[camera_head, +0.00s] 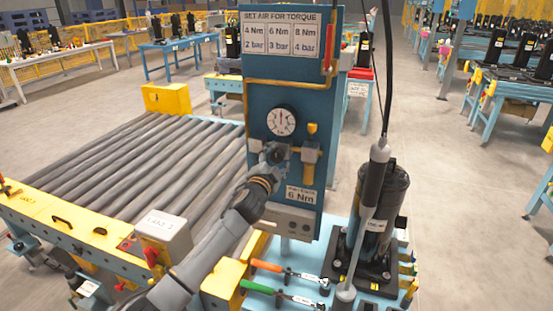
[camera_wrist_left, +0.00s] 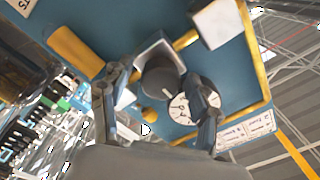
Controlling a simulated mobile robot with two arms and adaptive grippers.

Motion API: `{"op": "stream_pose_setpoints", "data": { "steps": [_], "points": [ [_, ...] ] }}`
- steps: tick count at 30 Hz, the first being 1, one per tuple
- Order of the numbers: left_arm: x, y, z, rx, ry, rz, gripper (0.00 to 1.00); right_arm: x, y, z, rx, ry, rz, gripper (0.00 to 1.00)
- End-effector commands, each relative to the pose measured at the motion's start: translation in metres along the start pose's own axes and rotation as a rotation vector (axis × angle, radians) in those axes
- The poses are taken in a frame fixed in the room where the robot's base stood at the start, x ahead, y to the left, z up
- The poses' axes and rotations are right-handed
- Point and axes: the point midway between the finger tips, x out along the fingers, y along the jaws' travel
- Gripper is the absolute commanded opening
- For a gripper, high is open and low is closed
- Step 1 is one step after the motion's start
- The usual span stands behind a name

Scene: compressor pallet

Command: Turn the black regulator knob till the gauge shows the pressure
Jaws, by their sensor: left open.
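The black regulator knob (camera_head: 276,151) sits on the blue panel, just below the round white gauge (camera_head: 281,121). The gauge's needle is too small to read surely. In the left wrist view the knob (camera_wrist_left: 161,79) has a pale mark on its face, and the gauge (camera_wrist_left: 184,107) is partly hidden by a finger. My left gripper (camera_head: 270,165) is at the knob; in the wrist view its open fingers (camera_wrist_left: 157,98) stand on either side of the knob. I cannot tell whether they touch it. A card (camera_head: 299,195) on the panel reads 6 Nm. My right gripper is not in view.
The sign (camera_head: 280,35) pairs 4 Nm with 2 bar, 6 Nm with 3 bar, 8 Nm with 4 bar. A black compressor (camera_head: 380,215) and a hanging tool (camera_head: 373,180) stand right of the panel. A roller conveyor (camera_head: 150,160) lies left. Orange-handled (camera_head: 267,266) and green-handled (camera_head: 257,286) tools lie in front.

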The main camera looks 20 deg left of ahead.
Motion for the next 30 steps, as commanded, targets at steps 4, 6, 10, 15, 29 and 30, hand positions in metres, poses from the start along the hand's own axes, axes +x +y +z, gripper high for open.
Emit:
{"op": "stream_pose_setpoints", "data": {
  "steps": [4, 6, 10, 15, 29, 30],
  "points": [
    [-0.003, 0.0, 0.0, 0.0, 0.0, 0.0, 0.61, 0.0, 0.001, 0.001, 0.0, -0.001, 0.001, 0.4],
    [-0.009, 0.0, 0.001, 0.001, 0.001, -0.001, 0.61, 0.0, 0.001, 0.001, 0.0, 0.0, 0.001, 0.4],
    [-0.027, 0.001, 0.001, 0.0, 0.001, 0.001, 0.61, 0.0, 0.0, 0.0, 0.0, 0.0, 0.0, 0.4],
    [-0.061, 0.001, 0.0, 0.0, 0.001, 0.001, 0.61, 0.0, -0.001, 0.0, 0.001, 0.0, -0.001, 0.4],
    [-0.119, 0.0, 0.0, 0.0, 0.0, 0.0, 0.61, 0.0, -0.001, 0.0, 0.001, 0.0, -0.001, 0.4],
    [-0.12, 0.0, 0.0, 0.0, 0.0, 0.0, 0.61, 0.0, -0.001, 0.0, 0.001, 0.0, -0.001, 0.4]
  ]
}}
